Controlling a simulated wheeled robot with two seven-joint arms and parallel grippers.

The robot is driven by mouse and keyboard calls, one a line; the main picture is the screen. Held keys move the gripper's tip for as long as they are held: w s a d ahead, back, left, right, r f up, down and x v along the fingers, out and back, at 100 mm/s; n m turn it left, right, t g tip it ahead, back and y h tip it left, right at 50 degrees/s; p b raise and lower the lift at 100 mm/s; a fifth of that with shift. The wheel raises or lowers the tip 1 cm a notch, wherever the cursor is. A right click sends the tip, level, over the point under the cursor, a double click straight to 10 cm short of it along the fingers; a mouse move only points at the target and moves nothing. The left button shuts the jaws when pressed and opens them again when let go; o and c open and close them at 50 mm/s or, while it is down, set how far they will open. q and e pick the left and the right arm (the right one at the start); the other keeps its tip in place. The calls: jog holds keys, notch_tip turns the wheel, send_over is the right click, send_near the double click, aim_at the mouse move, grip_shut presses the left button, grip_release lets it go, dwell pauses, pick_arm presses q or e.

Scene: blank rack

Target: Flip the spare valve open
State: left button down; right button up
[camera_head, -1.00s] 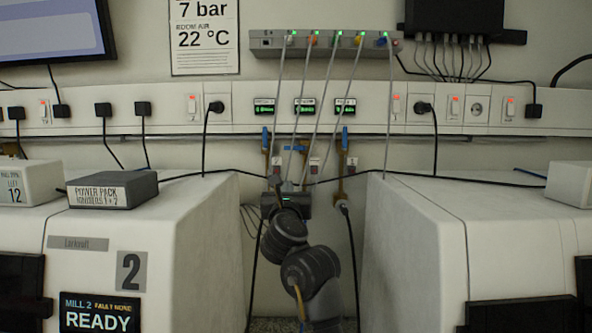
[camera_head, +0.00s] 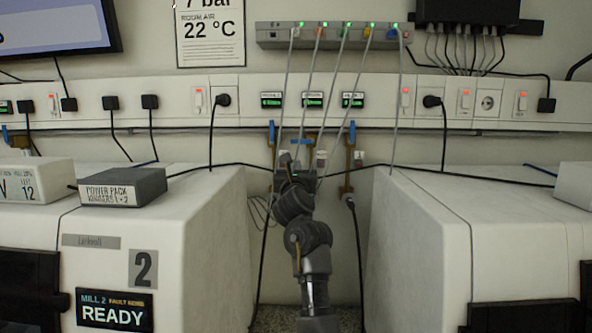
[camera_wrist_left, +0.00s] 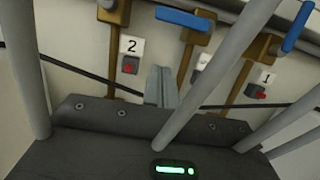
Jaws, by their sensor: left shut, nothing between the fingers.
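Three brass valves stand on the wall pipe between the mills. The left valve lever (camera_head: 271,131) and right valve lever (camera_head: 352,133) are blue and upright. In the left wrist view, the middle valve's blue lever (camera_wrist_left: 184,18) lies crosswise to its brass pipe. Tags 2 (camera_wrist_left: 131,45) and 1 (camera_wrist_left: 267,77) mark the outer pipes; the middle tag (camera_wrist_left: 203,62) is unreadable, so no "spare" label shows. My left gripper (camera_head: 291,160) is shut and empty, just below the middle valve. Its fingertips (camera_wrist_left: 163,80) show below that lever, apart from it. My right gripper is out of view.
Thin grey cables (camera_head: 335,95) hang from the grey hub (camera_head: 330,34) in front of the valves. A black cable (camera_head: 232,166) crosses the gap. White mills stand left (camera_head: 205,210) and right (camera_head: 415,230) of my arm. The gap between them is narrow.

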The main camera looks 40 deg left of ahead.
aim_at(303, 141)
pick_arm(q)
jog(key=r+p, duration=0.1)
jog(key=r, duration=0.1)
jog(key=r+p, duration=0.1)
jog(key=r, duration=0.1)
jog(key=shift+w+a+r+p, duration=0.1)
jog(key=shift+w+a+p, duration=0.1)
jog(key=shift+p, duration=0.15)
jog(key=shift+w, duration=0.1)
